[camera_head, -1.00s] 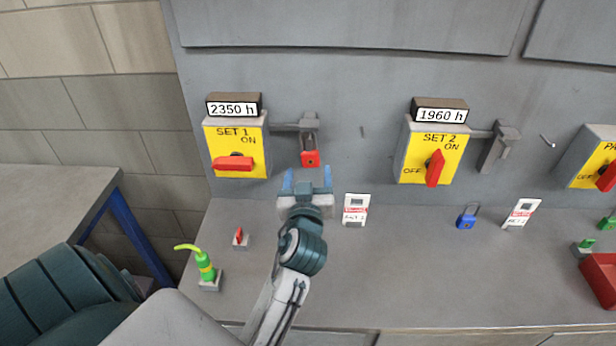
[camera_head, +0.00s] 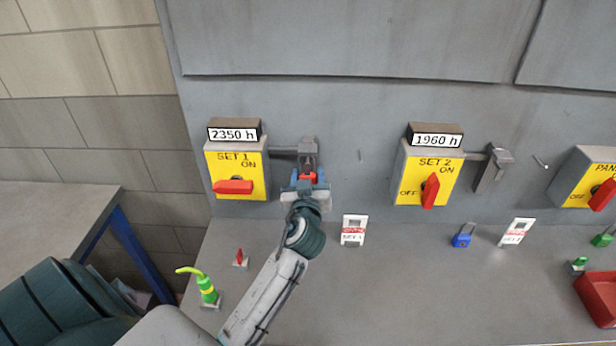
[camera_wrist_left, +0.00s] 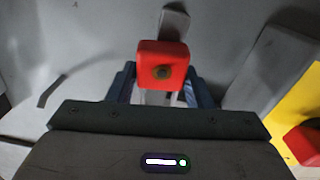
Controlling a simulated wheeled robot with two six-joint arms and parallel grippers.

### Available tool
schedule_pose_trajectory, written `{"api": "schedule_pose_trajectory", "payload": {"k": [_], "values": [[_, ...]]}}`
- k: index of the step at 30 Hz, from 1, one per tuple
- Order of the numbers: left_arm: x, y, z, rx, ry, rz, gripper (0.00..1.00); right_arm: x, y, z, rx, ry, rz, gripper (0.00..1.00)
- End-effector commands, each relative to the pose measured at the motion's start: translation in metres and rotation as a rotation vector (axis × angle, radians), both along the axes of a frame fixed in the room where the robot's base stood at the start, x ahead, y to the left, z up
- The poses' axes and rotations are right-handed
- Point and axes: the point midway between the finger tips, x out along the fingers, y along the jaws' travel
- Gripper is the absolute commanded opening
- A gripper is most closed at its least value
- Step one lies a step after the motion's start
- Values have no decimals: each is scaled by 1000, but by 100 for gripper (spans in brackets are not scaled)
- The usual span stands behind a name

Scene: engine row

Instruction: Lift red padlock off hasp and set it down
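The red padlock (camera_head: 308,177) hangs on the grey hasp (camera_head: 308,148) to the right of the SET 1 switch box. My left gripper (camera_head: 307,180) is in front of the hasp, with its blue fingers on either side of the padlock. In the left wrist view the padlock (camera_wrist_left: 162,66) shows its keyhole face, between the fingertips (camera_wrist_left: 161,85). Whether the fingers press on it or stand just clear, I cannot tell. The shackle is mostly hidden. My right gripper is not in view.
The SET 1 box (camera_head: 237,170) is left of the hasp. On the shelf (camera_head: 380,280) are a white tag (camera_head: 353,230), a blue padlock (camera_head: 462,236), a small red item (camera_head: 240,258) and a green item (camera_head: 205,286). A red bin (camera_head: 597,297) is at the right. The middle shelf is clear.

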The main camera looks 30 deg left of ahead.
Motion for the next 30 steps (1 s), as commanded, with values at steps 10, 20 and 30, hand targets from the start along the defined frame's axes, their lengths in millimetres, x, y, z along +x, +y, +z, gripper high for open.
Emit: {"api": "schedule_pose_trajectory", "payload": {"k": [10, 20, 30], "values": [[0, 0, 1, 0, 0, 0, 14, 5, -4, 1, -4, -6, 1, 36], [0, 0, 11, 1, -1, 0, 14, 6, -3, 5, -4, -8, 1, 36], [0, 0, 13, 1, -1, 0, 14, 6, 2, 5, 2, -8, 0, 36]]}}
